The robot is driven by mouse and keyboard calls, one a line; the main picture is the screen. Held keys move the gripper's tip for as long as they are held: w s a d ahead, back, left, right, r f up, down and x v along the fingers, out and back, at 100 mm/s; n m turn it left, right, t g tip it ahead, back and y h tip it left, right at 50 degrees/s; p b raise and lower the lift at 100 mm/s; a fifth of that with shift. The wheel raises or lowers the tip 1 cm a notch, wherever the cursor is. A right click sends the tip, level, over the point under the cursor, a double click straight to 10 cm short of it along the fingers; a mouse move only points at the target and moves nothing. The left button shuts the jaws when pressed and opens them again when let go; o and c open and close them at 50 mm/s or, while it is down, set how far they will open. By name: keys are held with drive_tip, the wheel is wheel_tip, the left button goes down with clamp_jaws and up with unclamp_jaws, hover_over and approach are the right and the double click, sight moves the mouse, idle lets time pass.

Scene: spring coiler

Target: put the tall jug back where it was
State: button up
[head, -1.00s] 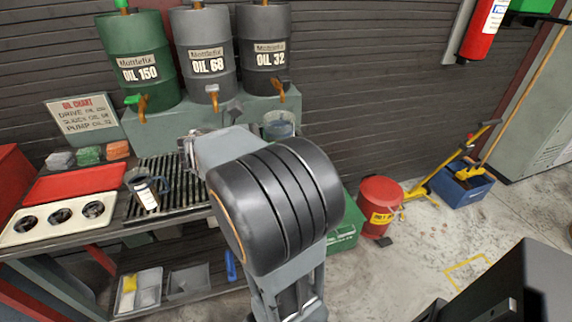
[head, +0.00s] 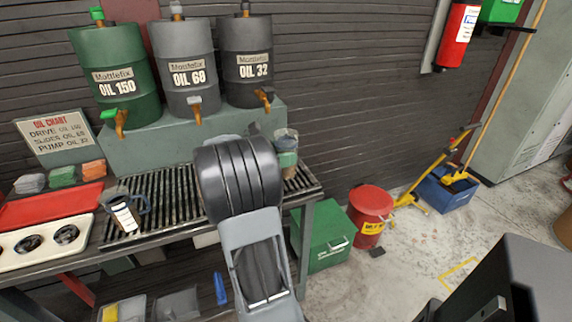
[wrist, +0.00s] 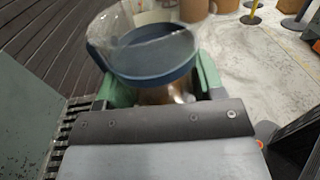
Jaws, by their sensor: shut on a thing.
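My gripper (wrist: 155,92) is shut on a clear jug (wrist: 150,52) with a dark blue band; its green fingers sit on both sides of it. Amber shows below the band, and the lower part is hidden by my gripper. In the head view the held jug (head: 287,138) is over the right end of the slatted grate (head: 180,190), beside the drum stand. I cannot tell whether its base touches the grate. A second, shorter-looking jug (head: 124,215) with a dark handle and white label stands on the grate's left part.
Drums marked oil 150 (head: 116,75), oil 68 (head: 190,70) and oil 32 (head: 246,62) stand with taps above the grate. A red tray (head: 45,205) lies left. A green box (head: 322,238) and a red bin (head: 371,213) stand on the floor at right.

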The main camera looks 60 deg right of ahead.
drive_tip(key=shift+d+f, duration=0.4)
drive_tip(key=shift+f, duration=0.15)
drive_tip(key=shift+f+b, duration=0.45)
drive_tip(key=shift+f, duration=1)
drive_tip(key=shift+f, duration=0.1)
drive_tip(key=o, duration=1.1)
drive_tip(key=shift+f, duration=0.1)
